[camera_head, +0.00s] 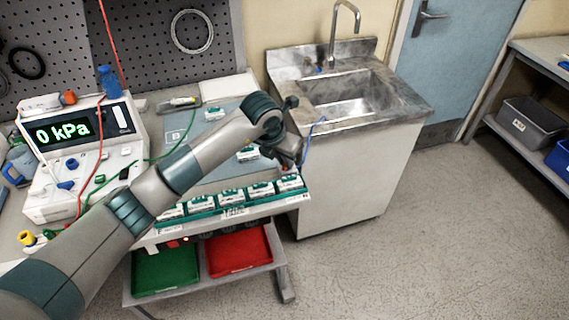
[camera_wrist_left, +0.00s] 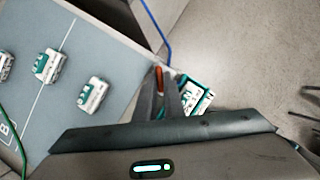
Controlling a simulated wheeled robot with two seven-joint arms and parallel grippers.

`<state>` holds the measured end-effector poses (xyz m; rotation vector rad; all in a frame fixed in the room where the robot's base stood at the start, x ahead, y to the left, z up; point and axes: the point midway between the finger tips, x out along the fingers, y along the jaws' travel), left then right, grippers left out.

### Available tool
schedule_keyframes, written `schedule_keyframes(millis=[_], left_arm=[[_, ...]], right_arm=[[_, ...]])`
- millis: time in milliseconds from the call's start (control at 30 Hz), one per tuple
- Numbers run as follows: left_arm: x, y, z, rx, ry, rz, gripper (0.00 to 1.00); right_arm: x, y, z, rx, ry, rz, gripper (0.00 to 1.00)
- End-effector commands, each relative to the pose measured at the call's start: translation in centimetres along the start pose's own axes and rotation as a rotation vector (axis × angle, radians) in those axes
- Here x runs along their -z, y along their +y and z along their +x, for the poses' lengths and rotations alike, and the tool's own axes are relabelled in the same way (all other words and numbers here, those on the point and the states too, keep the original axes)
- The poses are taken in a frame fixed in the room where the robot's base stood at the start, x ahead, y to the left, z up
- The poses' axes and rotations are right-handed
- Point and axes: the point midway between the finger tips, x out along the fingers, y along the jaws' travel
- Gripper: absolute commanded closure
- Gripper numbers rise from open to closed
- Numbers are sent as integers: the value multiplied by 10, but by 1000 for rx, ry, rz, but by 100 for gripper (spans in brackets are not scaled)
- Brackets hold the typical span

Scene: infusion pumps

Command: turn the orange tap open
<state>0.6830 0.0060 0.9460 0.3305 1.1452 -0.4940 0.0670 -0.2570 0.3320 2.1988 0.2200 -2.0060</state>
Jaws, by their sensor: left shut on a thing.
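My left arm reaches across the bench in the head view. Its gripper (camera_head: 290,158) is at the bench's right front corner, near the end of a blue tube. In the left wrist view the fingers (camera_wrist_left: 160,85) are closed around a small orange piece, which I take to be the orange tap (camera_wrist_left: 158,78). Only a narrow strip of it shows between the fingers. Its body and the angle of its handle are hidden. In the head view the gripper hides the tap. My right gripper is in neither view.
A blue tube (camera_head: 308,143) runs beside the sink cabinet (camera_head: 355,180). White and green packs (camera_head: 232,196) line the bench's front edge. A pump reading 0 kPa (camera_head: 65,131) stands at left. Green (camera_head: 165,265) and red (camera_head: 240,252) trays sit below. The floor at right is clear.

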Motion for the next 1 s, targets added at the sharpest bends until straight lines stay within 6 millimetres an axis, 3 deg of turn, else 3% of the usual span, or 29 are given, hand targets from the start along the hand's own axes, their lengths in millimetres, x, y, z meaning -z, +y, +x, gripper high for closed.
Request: schedule_keyframes(millis=[300,833,900,933,1000], left_arm=[[0,-1,1,-62,1,-149,100],[0,-2,0,-75,1,-180,100],[0,-2,0,-75,1,-180,77],[0,-2,0,-75,1,-179,73],[0,-2,0,-74,1,-179,73]], right_arm=[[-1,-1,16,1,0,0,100],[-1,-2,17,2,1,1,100],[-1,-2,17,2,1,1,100],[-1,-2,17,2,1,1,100],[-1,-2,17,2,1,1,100]])
